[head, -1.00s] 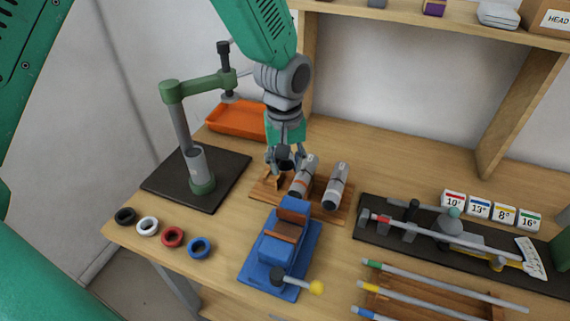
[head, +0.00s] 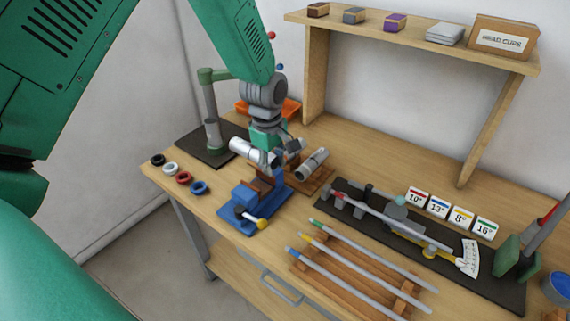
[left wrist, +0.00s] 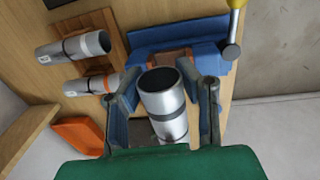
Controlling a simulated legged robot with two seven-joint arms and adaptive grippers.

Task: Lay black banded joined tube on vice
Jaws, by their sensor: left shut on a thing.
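My left gripper (head: 268,158) is shut on a silver tube (head: 243,147) and holds it in the air, close above the far end of the blue vice (head: 246,208). In the left wrist view the tube (left wrist: 162,97) sits between the two fingers (left wrist: 165,105), open end towards the camera, with a dark band (left wrist: 168,114) around it. The vice (left wrist: 170,38) with its brown jaw lies just beyond it there. I see no contact between tube and vice. The gripper hides part of the vice jaws in the head view. My right gripper is not in view.
Two other tubes, one orange-banded (left wrist: 93,83) and one grey-banded (left wrist: 75,46), lie on a wooden rack (head: 320,180) beside the vice. Several coloured rings (head: 183,178) lie left of it. A green press (head: 212,110) stands behind; coloured-tipped rods (head: 345,275) lie at front right.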

